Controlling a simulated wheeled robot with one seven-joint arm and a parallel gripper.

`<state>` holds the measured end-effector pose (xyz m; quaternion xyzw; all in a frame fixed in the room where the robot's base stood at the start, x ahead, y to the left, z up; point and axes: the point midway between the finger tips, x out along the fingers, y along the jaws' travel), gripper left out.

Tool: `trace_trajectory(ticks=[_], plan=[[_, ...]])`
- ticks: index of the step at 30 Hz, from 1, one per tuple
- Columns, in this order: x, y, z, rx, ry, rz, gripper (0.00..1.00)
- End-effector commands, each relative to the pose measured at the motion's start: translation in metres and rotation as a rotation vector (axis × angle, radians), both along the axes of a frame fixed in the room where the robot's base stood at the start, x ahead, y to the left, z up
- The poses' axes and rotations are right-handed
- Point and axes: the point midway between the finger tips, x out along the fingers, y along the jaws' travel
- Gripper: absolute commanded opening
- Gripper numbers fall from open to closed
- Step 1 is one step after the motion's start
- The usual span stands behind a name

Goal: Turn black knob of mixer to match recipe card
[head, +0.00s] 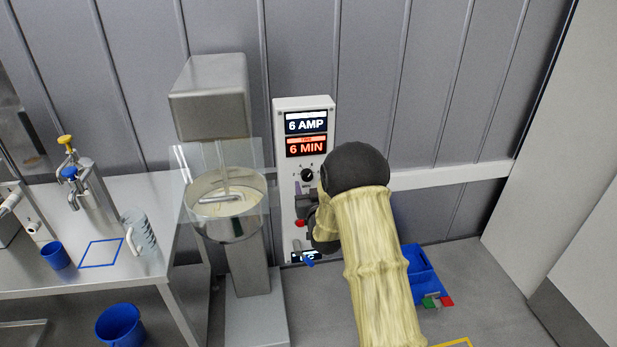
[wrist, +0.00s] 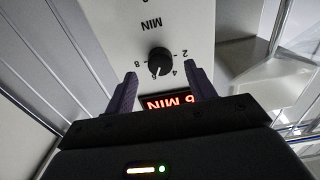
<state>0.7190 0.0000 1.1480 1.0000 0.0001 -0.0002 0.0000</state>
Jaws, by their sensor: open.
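The mixer (head: 208,98) has a steel head and a bowl (head: 222,222) with pale contents. Its white control panel (head: 288,150) shows lit displays reading 6 AMP (head: 306,123) and 6 MIN (head: 306,147). The black knob (head: 307,174) is below the displays. In the wrist view the panel is upside down; the knob (wrist: 159,61) has a ring of numbers and a MIN label, and its white mark points towards the red 6 MIN display. My gripper (wrist: 161,76) is open, its purple fingers on either side of the knob's line, with no clear contact. No separate recipe card is identifiable.
My arm hides part of the panel.

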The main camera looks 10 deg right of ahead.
Motion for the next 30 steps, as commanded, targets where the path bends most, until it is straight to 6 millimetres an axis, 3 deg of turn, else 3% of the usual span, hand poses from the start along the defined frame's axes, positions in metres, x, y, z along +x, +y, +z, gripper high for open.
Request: trace_trajectory(ticks=[7, 18, 25, 30], plan=[[0.028, 0.000, 0.001, 0.000, 0.000, 0.000, 0.55], [0.033, 0.000, 0.000, 0.000, 0.000, 0.000, 0.55], [0.033, 0.000, 0.000, 0.000, 0.000, 0.000, 0.11], [0.032, 0.000, 0.000, 0.003, 0.000, 0.000, 0.11]])
